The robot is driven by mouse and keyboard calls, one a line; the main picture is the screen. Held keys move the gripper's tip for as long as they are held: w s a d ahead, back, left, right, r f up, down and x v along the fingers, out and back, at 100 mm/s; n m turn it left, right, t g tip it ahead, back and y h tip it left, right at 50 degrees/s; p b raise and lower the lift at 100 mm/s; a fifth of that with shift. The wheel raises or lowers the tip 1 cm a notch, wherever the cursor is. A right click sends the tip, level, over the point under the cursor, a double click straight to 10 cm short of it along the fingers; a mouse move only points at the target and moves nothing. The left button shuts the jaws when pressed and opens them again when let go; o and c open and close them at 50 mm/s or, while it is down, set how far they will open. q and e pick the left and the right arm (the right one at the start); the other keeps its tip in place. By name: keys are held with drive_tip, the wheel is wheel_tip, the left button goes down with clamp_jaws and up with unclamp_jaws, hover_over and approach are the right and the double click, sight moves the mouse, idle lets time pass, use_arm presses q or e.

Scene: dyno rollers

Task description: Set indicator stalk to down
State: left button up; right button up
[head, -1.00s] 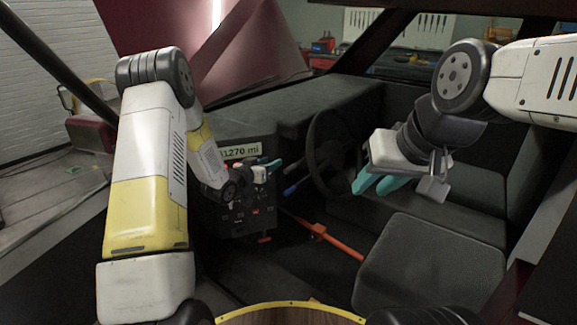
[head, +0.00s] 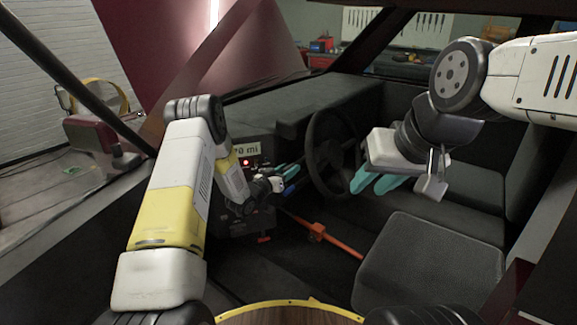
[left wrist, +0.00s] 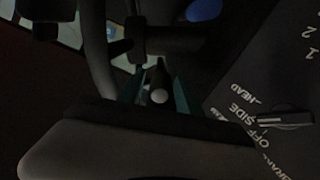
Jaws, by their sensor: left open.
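My left gripper (head: 289,177) reaches in beside the dashboard, just left of the steering wheel (head: 318,152). Its teal fingers are open. In the left wrist view, a dark stalk with a pale round tip (left wrist: 159,96) lies between the fingers; I cannot tell whether they touch it. A blue knob (left wrist: 203,9) shows beyond it at the top. A blue tip (head: 290,189) also shows close under the gripper in the head view. I cannot tell which of these is the indicator stalk. My right gripper (head: 370,190) hangs right of the wheel, its teal fingers apart and empty.
A labelled switch panel with a dark rotary knob (left wrist: 285,118) lies right of the gripper in the left wrist view. An orange-red lever (head: 318,232) crosses the footwell. A dark seat (head: 430,262) stands at the right front.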

use_arm(q)
drive_tip(key=shift+c, duration=0.4)
clamp_jaws()
drive_tip(key=shift+f, duration=0.1)
idle(1.0)
